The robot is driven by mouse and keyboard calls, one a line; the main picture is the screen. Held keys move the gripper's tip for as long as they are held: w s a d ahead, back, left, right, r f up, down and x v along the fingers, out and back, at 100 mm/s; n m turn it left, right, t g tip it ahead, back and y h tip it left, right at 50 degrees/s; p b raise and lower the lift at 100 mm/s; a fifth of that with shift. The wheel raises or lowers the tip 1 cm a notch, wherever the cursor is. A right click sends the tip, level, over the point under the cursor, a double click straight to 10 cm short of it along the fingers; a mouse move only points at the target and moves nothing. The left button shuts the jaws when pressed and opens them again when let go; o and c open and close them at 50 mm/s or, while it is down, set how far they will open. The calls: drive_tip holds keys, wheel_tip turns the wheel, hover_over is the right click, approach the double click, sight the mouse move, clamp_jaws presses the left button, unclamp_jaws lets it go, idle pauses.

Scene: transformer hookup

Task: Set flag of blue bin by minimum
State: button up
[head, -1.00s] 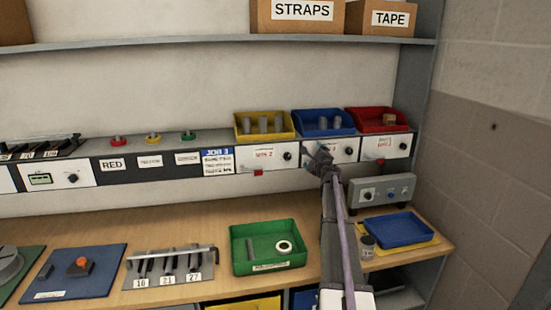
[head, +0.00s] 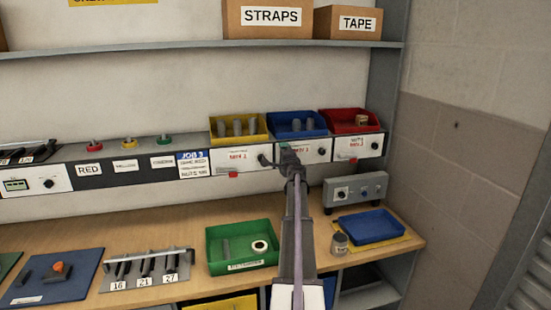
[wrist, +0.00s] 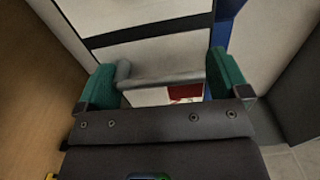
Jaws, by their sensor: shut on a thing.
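The blue bin (head: 297,124) stands between the yellow and red bins above the work surface and holds grey cylinders. My gripper (head: 288,151) is at the left part of the white panel (head: 316,152) below it. A black knob (head: 321,151) shows at the panel's right. In the wrist view, a rounded grey bar (wrist: 160,79) spans between my green finger pads, and my gripper is shut on it. A red patch (wrist: 186,91) and white surface lie just beyond. My arm hides part of the panel, and I cannot make out the blue bin's flag in the head view.
The yellow bin (head: 238,127) and red bin (head: 350,121) stand close on either side. A green tray (head: 242,246), a grey control box (head: 355,190) and a blue tray (head: 372,226) sit on the bench below.

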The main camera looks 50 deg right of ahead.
drive_tip(key=o, duration=0.9)
drive_tip(key=v, duration=1.1)
drive_tip(key=shift+w, duration=0.1)
